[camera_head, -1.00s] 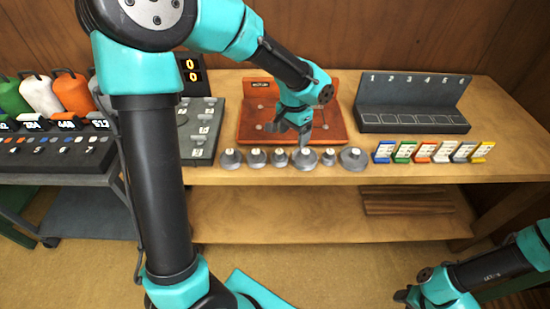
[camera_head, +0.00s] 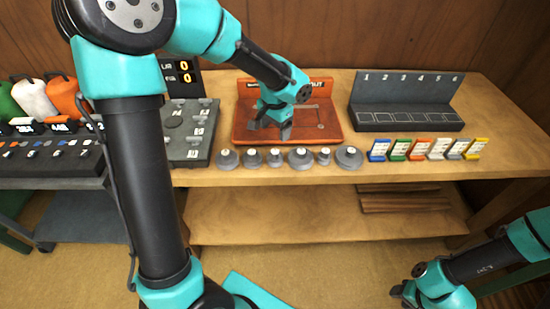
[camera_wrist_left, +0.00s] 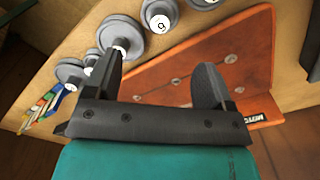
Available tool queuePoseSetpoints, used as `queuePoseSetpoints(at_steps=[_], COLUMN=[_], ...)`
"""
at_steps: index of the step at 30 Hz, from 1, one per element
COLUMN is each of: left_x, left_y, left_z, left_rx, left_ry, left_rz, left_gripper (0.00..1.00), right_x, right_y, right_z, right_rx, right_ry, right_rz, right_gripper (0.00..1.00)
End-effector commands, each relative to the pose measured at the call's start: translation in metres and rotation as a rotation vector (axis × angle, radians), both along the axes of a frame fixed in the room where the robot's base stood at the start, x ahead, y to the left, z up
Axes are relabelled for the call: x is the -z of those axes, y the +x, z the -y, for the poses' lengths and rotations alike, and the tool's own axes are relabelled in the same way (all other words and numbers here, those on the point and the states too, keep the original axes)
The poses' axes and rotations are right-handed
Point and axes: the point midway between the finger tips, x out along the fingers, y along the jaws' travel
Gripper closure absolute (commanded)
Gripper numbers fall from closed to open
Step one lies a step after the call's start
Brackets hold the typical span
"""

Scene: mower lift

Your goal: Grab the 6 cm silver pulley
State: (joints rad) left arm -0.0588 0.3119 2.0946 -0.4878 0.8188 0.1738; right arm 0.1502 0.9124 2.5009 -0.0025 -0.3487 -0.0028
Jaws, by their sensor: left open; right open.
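Several silver-grey pulleys stand in a row along the table's front edge, including one (camera_head: 275,157) near the middle and a wider one (camera_head: 300,158) to its right. In the left wrist view, a pulley (camera_wrist_left: 158,17) has a white label with a digit like a 6 or 9; other labels are too small to read. I cannot tell which is the 6 cm one. My left gripper (camera_head: 270,130) is open and empty, pointing down over the red board behind the row; its fingers also show in the left wrist view (camera_wrist_left: 158,70). My right gripper (camera_head: 398,293) is low at the right, away from the table.
The red board (camera_head: 243,127) lies behind the pulleys. A dark numbered rack (camera_head: 405,88) and several coloured cards (camera_head: 421,149) stand to the right. A grey numbered board (camera_head: 177,150) is to the left. The table between the pulleys and cards is narrow.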

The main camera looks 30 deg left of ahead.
Motion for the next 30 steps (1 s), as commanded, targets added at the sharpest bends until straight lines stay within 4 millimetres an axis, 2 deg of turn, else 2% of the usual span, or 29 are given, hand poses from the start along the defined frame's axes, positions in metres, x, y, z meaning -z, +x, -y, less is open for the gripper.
queuePoseSetpoints(at_steps=[1, 10, 14, 25, 30], left_x=[0.01, 0.057, 0.066, 0.068, 0.085], left_y=[-0.001, 0.0, 0.0, 0.0, 0.0], left_z=[0.0, 0.0, 0.0, 0.0, 0.0], left_rx=[0.001, 0.001, 0.001, 0.001, 0.001], left_ry=[0.001, 0.0, 0.0, 0.0, 0.0], left_rz=[-0.005, -0.003, 0.0, 0.0, -0.003], left_gripper=[0.23, 0.23, 0.23, 0.23, 0.23], right_x=[0.0, 0.0, 0.0, 0.0, 0.0], right_y=[0.0, 0.0, 0.0, 0.0, 0.0], right_z=[0.0, 0.0, 0.0, 0.0, 0.0], right_rx=[0.0, 0.0, 0.0, 0.0, 0.0], right_ry=[0.0, 0.0, 0.0, 0.0, 0.0], right_rz=[0.0, 0.0, 0.0, 0.0, 0.0], right_gripper=[0.57, 0.57, 0.57, 0.57, 0.57])
